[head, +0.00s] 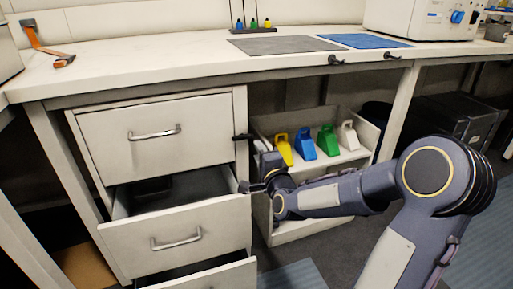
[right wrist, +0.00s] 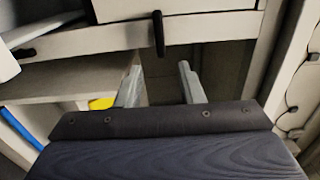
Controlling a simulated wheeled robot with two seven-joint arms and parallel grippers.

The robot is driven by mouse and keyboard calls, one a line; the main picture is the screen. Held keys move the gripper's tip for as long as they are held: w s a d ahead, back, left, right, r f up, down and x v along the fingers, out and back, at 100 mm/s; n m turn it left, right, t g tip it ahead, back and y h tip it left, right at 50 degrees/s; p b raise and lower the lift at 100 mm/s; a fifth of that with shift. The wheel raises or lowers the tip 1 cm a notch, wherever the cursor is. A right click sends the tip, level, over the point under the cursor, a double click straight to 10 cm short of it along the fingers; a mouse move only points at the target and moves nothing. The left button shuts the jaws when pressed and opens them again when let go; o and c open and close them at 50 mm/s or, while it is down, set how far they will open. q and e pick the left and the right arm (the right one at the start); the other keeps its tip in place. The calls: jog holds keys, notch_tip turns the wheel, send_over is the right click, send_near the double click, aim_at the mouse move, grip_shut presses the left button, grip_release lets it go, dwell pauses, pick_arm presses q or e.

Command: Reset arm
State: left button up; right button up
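My right arm comes in from the right in the head view. Its right gripper (head: 244,163) is beside the right edge of the drawer cabinet, in front of the shelf unit. In the right wrist view the two fingers of this gripper (right wrist: 160,88) stand apart with nothing visible between them, so it is open and empty. I cannot tell whether it touches the cabinet. My left arm and gripper are not in view.
The middle drawer (head: 190,238) is pulled out; the drawer below is partly out. The top drawer (head: 158,137) is closed. Yellow, blue, green and white containers stand on a low shelf (head: 350,157). The counter (head: 150,57) holds a grey mat (head: 285,45) and a blue mat (head: 364,41).

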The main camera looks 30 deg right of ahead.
dwell(0.5)
jog(key=s+a+n, duration=0.1)
jog(key=s+a+n+g+y, duration=0.1)
jog(key=a+n, duration=0.1)
jog(key=s+a+n+g+y, duration=0.1)
jog(key=a+n, duration=0.1)
jog(key=shift+s+a+p, duration=0.1)
jog(key=shift+a+p, duration=0.15)
jog(key=shift+p, duration=0.05)
jog(key=s+a+f+n+g+y+p, duration=0.1)
jog(key=s+a+f+n+g+y, duration=0.25)
jog(key=s, duration=0.55)
jog(key=s+a+n+g+y, duration=0.1)
jog(key=s+a+n+g, duration=0.25)
jog(key=s+n, duration=0.4)
jog(key=s+a+f+n+g+y+p, duration=0.1)
jog(key=s+a+n+g+y, duration=0.3)
jog(key=s, duration=0.6)
notch_tip(320, 180, up, 38)
jog(key=t+h+p, duration=0.1)
jog(key=h+p, duration=0.1)
jog(key=p, duration=3.5)
jog(key=shift+a+m+h, duration=0.15)
jog(key=shift+m+h, duration=0.2)
jog(key=shift+m, duration=0.05)
jog(key=shift+w+f, duration=0.1)
jog(key=shift+f, duration=0.05)
